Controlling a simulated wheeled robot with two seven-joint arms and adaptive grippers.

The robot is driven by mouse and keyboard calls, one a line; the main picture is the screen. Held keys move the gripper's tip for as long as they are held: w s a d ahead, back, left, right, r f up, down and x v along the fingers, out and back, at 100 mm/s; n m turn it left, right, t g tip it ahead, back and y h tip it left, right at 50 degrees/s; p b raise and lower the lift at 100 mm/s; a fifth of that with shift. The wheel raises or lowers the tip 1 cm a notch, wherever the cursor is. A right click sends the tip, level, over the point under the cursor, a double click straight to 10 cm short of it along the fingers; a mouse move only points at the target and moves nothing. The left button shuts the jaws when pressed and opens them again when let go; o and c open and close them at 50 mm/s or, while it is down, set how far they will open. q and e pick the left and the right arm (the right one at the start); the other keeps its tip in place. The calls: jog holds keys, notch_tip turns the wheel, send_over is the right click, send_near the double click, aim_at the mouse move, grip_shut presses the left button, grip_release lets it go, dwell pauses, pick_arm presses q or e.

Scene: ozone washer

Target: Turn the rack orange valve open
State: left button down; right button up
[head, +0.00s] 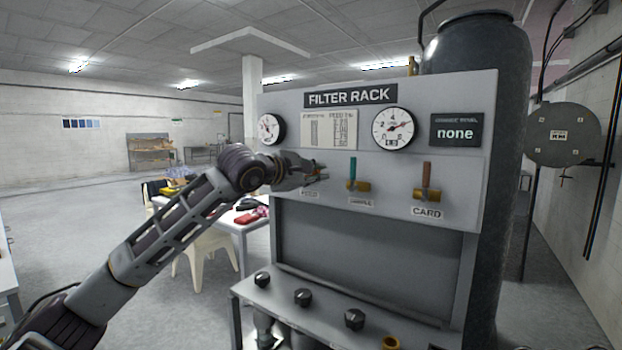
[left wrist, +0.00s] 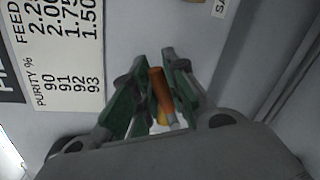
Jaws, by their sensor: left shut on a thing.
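The filter rack (head: 470,85) stands at centre right with a row of three valves on its front panel. My left gripper (head: 318,171) is at the leftmost valve, above a small label that seems to read FEED. In the left wrist view its green-padded fingers (left wrist: 157,86) are shut on the orange valve handle (left wrist: 156,92), one finger on each side. In the head view the gripper hides most of this valve, so its handle angle is unclear there. My right gripper is not in view.
The middle valve has a teal upright handle (head: 352,172); the right one, over the CARD label (head: 427,212), has a brown-orange upright handle (head: 427,174). Two gauges (head: 395,129) sit above. Black knobs (head: 303,297) line the lower ledge. A white table (head: 232,218) stands behind my left arm.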

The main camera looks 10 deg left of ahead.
pick_arm(q)
jog(key=shift+s+d+f+m+b, duration=0.1)
jog(key=shift+d+f+m+b, duration=0.15)
jog(key=shift+f+m+b, duration=0.4)
jog(key=shift+d+f+m+y+b, duration=0.1)
jog(key=shift+f+m+y+b, duration=0.25)
jog(key=shift+m, duration=0.3)
jog(key=shift+f+m+y+b, duration=0.3)
jog(key=shift+m+b, duration=0.2)
jog(key=shift+m, duration=0.2)
jog(key=shift+f+m, duration=0.2)
jog(key=shift+m, duration=0.1)
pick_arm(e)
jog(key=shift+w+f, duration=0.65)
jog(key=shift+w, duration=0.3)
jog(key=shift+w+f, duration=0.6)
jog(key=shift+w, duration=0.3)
pick_arm(q)
jog(key=c, duration=1.4)
grip_release()
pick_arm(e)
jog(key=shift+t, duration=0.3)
